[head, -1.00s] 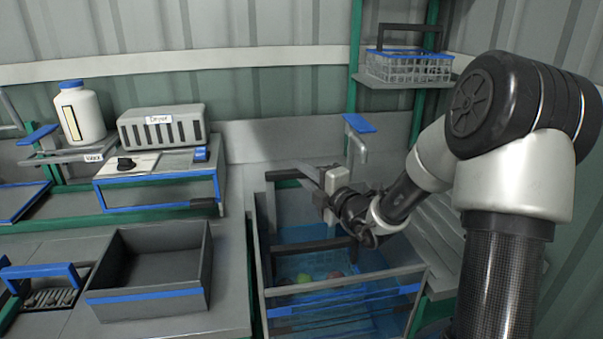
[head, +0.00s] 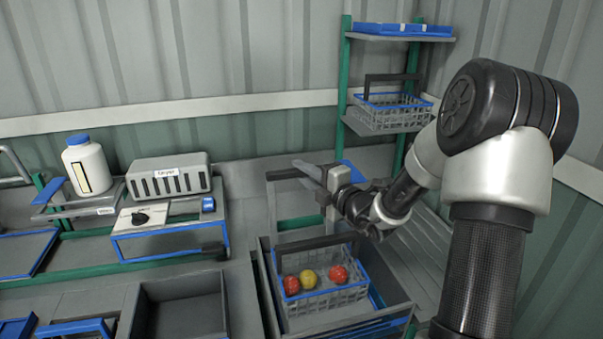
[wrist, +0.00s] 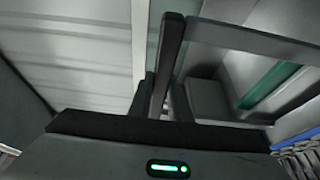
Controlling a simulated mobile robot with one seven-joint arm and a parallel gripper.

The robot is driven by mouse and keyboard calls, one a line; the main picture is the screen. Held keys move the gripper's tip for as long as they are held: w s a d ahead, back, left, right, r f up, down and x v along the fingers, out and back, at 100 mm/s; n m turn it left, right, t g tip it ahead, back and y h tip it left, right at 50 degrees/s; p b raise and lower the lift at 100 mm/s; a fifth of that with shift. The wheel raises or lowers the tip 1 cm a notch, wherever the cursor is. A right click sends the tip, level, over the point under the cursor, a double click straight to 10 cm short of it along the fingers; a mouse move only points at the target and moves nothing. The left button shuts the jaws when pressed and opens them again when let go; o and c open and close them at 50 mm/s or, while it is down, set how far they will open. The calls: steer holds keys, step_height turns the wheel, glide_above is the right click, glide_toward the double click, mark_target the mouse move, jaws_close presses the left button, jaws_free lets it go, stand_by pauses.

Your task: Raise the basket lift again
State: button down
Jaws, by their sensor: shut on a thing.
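The wire basket (head: 325,301) with a blue rim holds red and yellow tomatoes (head: 309,279) and sits high in the grey tank (head: 264,305), its black handle (head: 316,242) upright. Some blue water (head: 377,298) shows at its right. The basket lift has a dark top bar (head: 286,173) above the tank's back. My gripper (head: 318,178) is at this bar's right end, shut on it. In the wrist view the dark bar (wrist: 169,60) runs away from between the fingers (wrist: 166,100). My gripper hides part of the lift.
A second, empty wire basket (head: 393,117) stands on a green-posted rack, below a blue tray (head: 402,29). On the left bench are the dryer (head: 168,179), a white bottle (head: 87,167) and a grey bin (head: 180,312). A ribbed grey surface (head: 425,240) lies right of the tank.

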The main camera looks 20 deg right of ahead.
steer(key=shift+w+r+p, duration=0.1)
steer(key=shift+r+p, duration=1)
steer(key=shift+r, duration=1)
steer(key=c, duration=1.6)
jaws_free()
steer(key=shift+c, duration=0.2)
steer(key=shift+f, duration=0.2)
steer(key=shift+s+d, duration=0.15)
steer(key=shift+s, duration=0.2)
steer(key=v, duration=1.6)
steer(key=shift+s, duration=0.4)
